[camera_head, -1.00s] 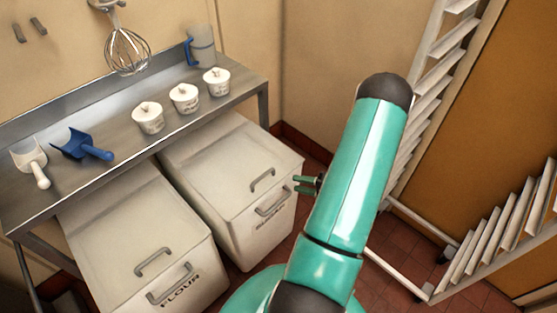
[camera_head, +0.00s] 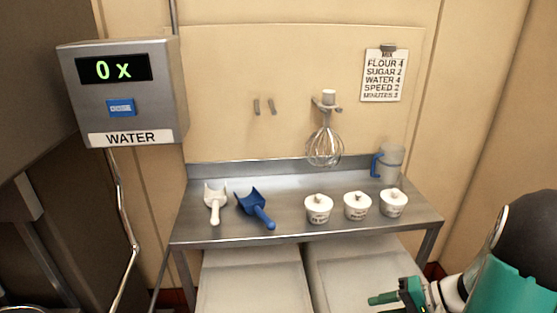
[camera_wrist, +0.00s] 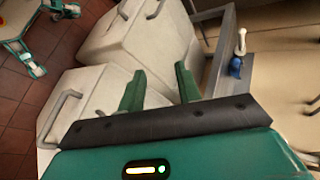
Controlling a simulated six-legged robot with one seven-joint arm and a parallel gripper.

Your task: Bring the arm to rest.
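My arm shows at the lower right of the head view, with its green gripper (camera_head: 396,296) low in front of the bins. In the wrist view the two green fingers of my gripper (camera_wrist: 160,84) stand apart with nothing between them. The gripper is open and empty. It points towards the white bins, and I see no contact with them. Part of the arm is cut off by the frame edge.
A steel bench (camera_head: 285,226) holds a white scoop (camera_head: 215,202), a blue scoop (camera_head: 256,208), several white tubs and a jug (camera_head: 389,164). White bins (camera_head: 252,283) stand below. A whisk (camera_head: 324,146) and a water box (camera_head: 122,96) hang on the wall.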

